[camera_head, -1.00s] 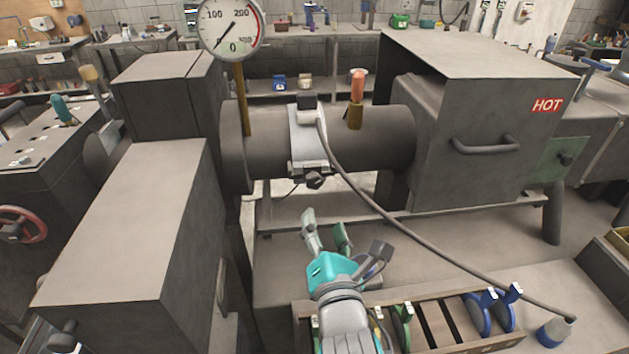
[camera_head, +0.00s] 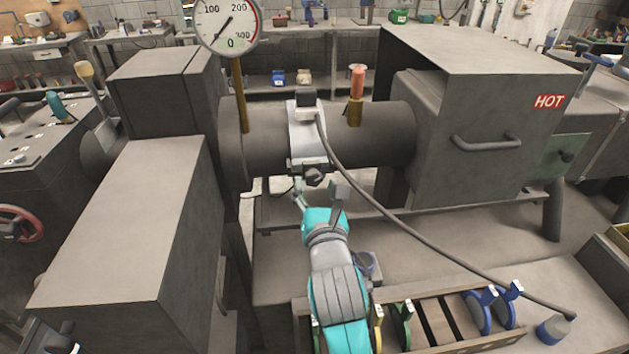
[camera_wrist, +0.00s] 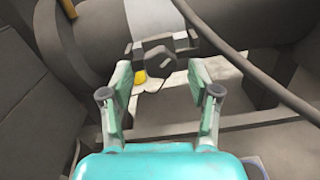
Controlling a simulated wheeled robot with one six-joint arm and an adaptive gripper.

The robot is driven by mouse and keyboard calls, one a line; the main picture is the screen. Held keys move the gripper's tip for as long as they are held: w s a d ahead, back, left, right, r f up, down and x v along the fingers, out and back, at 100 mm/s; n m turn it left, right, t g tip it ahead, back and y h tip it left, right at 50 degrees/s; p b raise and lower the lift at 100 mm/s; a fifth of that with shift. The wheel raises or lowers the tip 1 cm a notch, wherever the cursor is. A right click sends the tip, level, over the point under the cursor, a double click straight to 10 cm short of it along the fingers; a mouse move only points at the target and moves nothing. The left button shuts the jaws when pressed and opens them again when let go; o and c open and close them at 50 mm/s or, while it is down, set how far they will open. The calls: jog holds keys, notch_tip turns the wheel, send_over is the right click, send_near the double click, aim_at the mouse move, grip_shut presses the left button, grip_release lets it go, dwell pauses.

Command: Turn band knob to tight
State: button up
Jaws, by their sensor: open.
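The dark band knob (camera_head: 315,176) hangs at the lower front of the pale metal band (camera_head: 306,140), which wraps around the grey horizontal tube (camera_head: 268,140). In the wrist view the knob (camera_wrist: 160,62) shows ahead, just beyond and between the two fingers. My gripper (camera_head: 318,189) is close below the knob, with its fingers spread to either side. The gripper (camera_wrist: 160,85) is open with nothing between its fingertips in the wrist view. I cannot tell whether either finger touches the knob.
A box marked HOT (camera_head: 500,110) is right, a gauge (camera_head: 229,25) upper left, a grey housing (camera_head: 130,215) left.

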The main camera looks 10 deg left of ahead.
aim_at(313, 178)
jog(key=shift+x, duration=1.25)
jog(key=c, duration=1.2)
jog(key=shift+o, duration=0.2)
jog(key=shift+m, duration=0.3)
